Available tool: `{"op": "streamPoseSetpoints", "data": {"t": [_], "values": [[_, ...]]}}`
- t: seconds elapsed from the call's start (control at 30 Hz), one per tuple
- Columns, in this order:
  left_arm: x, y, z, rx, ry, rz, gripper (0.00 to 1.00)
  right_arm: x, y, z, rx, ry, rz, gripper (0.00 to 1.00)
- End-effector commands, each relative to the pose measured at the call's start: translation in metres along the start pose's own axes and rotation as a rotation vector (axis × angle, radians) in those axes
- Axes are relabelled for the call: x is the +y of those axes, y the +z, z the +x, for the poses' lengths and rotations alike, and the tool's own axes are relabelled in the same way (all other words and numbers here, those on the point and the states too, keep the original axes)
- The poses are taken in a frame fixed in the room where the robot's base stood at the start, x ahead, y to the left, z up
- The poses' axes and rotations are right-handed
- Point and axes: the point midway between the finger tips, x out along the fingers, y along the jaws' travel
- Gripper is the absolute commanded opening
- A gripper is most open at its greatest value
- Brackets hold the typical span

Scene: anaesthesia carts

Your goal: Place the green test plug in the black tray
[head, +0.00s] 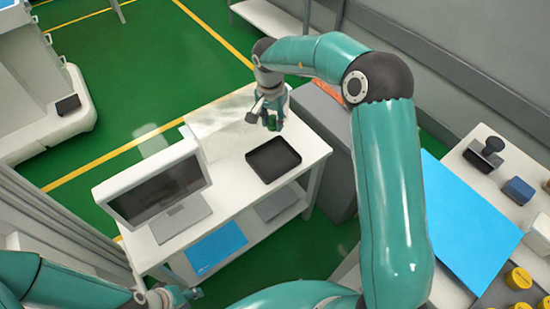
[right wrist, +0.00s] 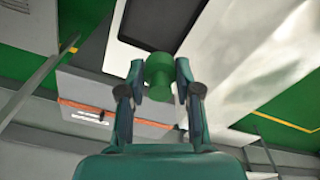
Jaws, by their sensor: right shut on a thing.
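The green test plug (right wrist: 158,76) is between the fingertips of my right gripper (right wrist: 159,82) in the right wrist view. My right gripper is shut on it. In the head view this gripper (head: 271,122) hangs above the back of the white table, just behind the black tray, and the plug is small there. The black tray (head: 273,159) lies on the white table and looks empty.
A monitor (head: 158,190) stands on the table left of the tray. The white tabletop (head: 228,185) is clear between them. A grey cabinet (head: 325,150) stands right of the table. Another bench (head: 470,175) at the right holds a blue sheet, a stamp-like black object and several yellow-topped items.

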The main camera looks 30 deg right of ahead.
Motion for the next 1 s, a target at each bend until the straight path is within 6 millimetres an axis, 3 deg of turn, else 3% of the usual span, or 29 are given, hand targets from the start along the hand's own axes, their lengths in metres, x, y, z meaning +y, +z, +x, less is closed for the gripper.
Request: {"op": "streamPoseSetpoints", "data": {"t": [0.2, 0.4, 0.67, 1.0], "values": [[-0.003, 0.000, 0.007, 0.001, 0.000, 0.000, 0.40, 0.001, 0.005, 0.062, -0.003, 0.005, -0.001, 0.10], [-0.004, 0.000, 0.011, 0.000, 0.000, 0.000, 0.40, 0.001, 0.007, 0.106, -0.001, 0.003, -0.001, 0.10], [-0.004, 0.000, 0.012, 0.000, 0.000, 0.000, 0.40, 0.000, 0.008, 0.126, 0.000, 0.001, 0.001, 0.10], [-0.005, 0.000, 0.015, 0.000, 0.000, 0.000, 0.40, 0.001, 0.010, 0.165, 0.000, 0.001, 0.001, 0.10]]}}
